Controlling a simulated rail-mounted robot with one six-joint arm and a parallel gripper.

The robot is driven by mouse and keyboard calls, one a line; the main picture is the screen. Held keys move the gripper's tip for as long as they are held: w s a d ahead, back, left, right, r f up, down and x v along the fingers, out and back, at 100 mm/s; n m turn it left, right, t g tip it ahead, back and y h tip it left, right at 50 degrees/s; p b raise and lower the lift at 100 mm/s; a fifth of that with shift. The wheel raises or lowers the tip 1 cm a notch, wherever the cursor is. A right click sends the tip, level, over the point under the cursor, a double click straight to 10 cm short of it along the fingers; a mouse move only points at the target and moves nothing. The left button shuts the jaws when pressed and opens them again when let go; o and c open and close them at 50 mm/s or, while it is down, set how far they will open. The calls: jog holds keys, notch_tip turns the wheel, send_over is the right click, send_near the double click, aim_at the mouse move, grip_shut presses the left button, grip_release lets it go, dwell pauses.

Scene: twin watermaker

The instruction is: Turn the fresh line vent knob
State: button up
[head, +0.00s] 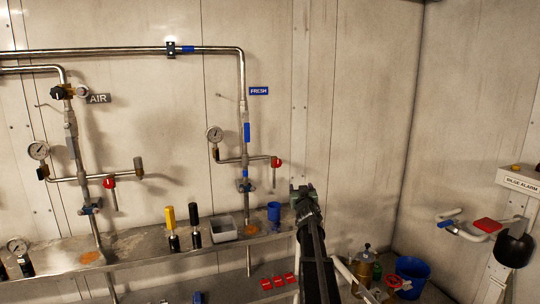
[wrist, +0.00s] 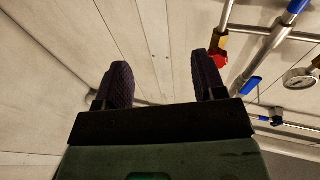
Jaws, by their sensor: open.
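The fresh line is a steel pipe (head: 243,100) on the wall beside a blue FRESH label (head: 259,91). A red knob (head: 276,162) sits at the right end of its short side branch, with a thin stem hanging below. In the wrist view a red knob (wrist: 217,58) on a brass fitting shows just right of the right finger. No label marks which part is the vent. My gripper (head: 303,190) is open and empty, right of and below the red knob in the head view, apart from it. In the wrist view my two dark fingers (wrist: 164,80) are spread with bare wall between.
A pressure gauge (head: 214,134) and a blue-handled valve (head: 245,186) are on the same line. Below, a steel shelf (head: 150,246) holds a blue cup (head: 274,211), a grey tray (head: 223,229) and yellow- and black-topped tools. The AIR line (head: 80,150) stands left. Wall right of my gripper is clear.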

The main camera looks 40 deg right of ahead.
aim_at(278, 164)
jog(key=w+a+r+n+t+y, duration=0.2)
jog(key=a+r+n+t+y, duration=0.15)
jog(key=a+t+y, duration=0.2)
jog(key=shift+m+h, duration=0.25)
jog(key=shift+h, duration=0.1)
jog(key=p+x, duration=0.4)
jog(key=x, duration=0.7)
jog(key=shift+w+d+r, duration=0.1)
jog(key=shift+d+r, duration=0.1)
jog(key=shift+r, duration=0.05)
jog(key=c, duration=0.9)
jog(key=n+y, duration=0.2)
jog(key=n, duration=0.2)
jog(key=shift+a, duration=0.1)
jog(key=o, duration=0.9)
jog(key=shift+f, duration=0.15)
